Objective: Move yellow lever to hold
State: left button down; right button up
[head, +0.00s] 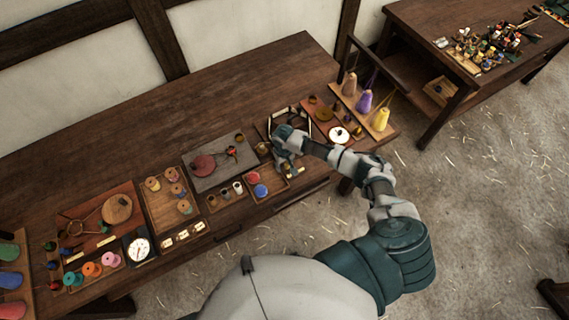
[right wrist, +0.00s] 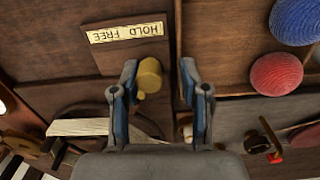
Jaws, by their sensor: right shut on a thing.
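The yellow lever's rounded knob (right wrist: 149,75) shows in the right wrist view between the fingers of my right gripper (right wrist: 158,80). The left finger is against the knob, and a gap shows between the knob and the right finger. A cream label (right wrist: 126,32) reading HOLD and FREE appears upside down above the knob, which is nearer its HOLD end. In the head view my right gripper (head: 285,165) is low over the bench's front part and covers the lever. My left gripper is not in view.
Red (right wrist: 277,76) and blue balls lie close beside the gripper. The wooden bench (head: 110,172) holds several boards with spools and dials. The bench's back strip is clear.

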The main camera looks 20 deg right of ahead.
jog(key=r+p, duration=0.2)
jog(key=r, duration=0.1)
jog(key=shift+w+a+p, duration=0.15)
jog(key=shift+a+p, duration=0.05)
jog(key=shift+p, duration=0.15)
jog(key=r, duration=0.2)
jog(key=shift+s+a+r, duration=0.1)
jog(key=shift+s+r, duration=0.1)
jog(key=shift+r, duration=0.8)
jog(key=shift+d+f, duration=0.1)
jog(key=shift+d, duration=0.25)
